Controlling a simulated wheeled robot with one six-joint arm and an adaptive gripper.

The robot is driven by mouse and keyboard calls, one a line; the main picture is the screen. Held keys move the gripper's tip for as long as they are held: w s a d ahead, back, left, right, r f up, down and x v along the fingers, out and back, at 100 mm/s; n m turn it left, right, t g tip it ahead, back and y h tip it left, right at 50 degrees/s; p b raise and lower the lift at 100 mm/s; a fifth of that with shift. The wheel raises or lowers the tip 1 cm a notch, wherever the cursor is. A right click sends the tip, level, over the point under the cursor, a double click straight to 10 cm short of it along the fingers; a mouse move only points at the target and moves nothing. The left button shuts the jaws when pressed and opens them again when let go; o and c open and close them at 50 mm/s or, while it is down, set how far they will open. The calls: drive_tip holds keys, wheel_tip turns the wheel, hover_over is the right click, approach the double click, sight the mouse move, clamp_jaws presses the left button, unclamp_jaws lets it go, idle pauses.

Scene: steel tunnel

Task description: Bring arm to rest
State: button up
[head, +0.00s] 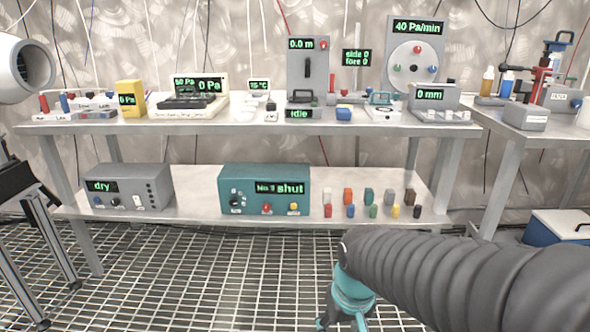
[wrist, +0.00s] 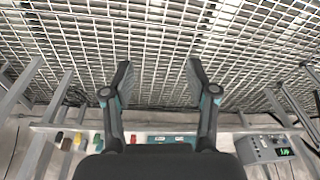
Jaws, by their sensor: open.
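My arm reaches in from the right of the head view, covered in a dark ribbed sleeve, and bends down at a teal joint. My gripper (wrist: 158,85) shows in the wrist view with its two dark fingers spread apart and nothing between them. It hangs over the metal grating floor (wrist: 155,40), in front of the lower shelf. In the head view only a small part of the gripper's end shows at the bottom edge, and its fingertips cannot be made out.
The lower shelf (head: 200,205) holds a grey box reading "dry" (head: 128,187), a teal box reading "shut" (head: 265,190) and several small coloured blocks (head: 374,204). Instruments crowd the upper bench (head: 250,125). A blue and white cooler (head: 555,228) stands at right. The grating at left front (head: 190,270) is clear.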

drive_tip(key=s+d+r+m+t+p, duration=0.2)
drive_tip(key=s+d+r+t, duration=0.1)
drive_tip(key=s+d+r, duration=0.4)
wheel_tip(320, 180, up, 4)
drive_tip(key=shift+s+d+f+t+h, duration=0.1)
drive_tip(key=shift+s+d+t+h, duration=0.1)
drive_tip(key=shift+s+t+h, duration=0.15)
idle(1.2)
